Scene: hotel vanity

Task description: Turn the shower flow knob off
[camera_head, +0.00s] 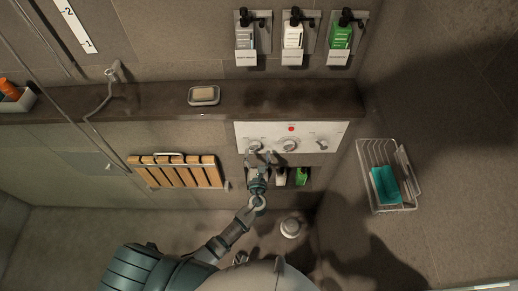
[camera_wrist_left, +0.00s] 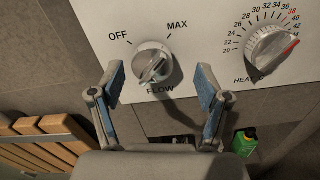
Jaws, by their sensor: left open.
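The white shower panel (camera_head: 305,131) is on the wall in the head view. In the left wrist view the flow knob (camera_wrist_left: 152,60) is a round silver dial with a raised grip, under the OFF and MAX labels and above the word FLOW. Which way its pointer faces I cannot tell for sure. My left gripper (camera_head: 261,157) is at the panel's lower left. In the left wrist view its fingers (camera_wrist_left: 160,80) are spread to either side of the knob, with gaps between them and it. My right gripper is not in view.
The heat knob (camera_wrist_left: 271,50) with its number scale is right of the flow knob. A slatted wooden seat (camera_head: 178,172) is to the left. A ledge with a soap dish (camera_head: 204,95) runs above. A wire basket (camera_head: 380,158) hangs on the right wall.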

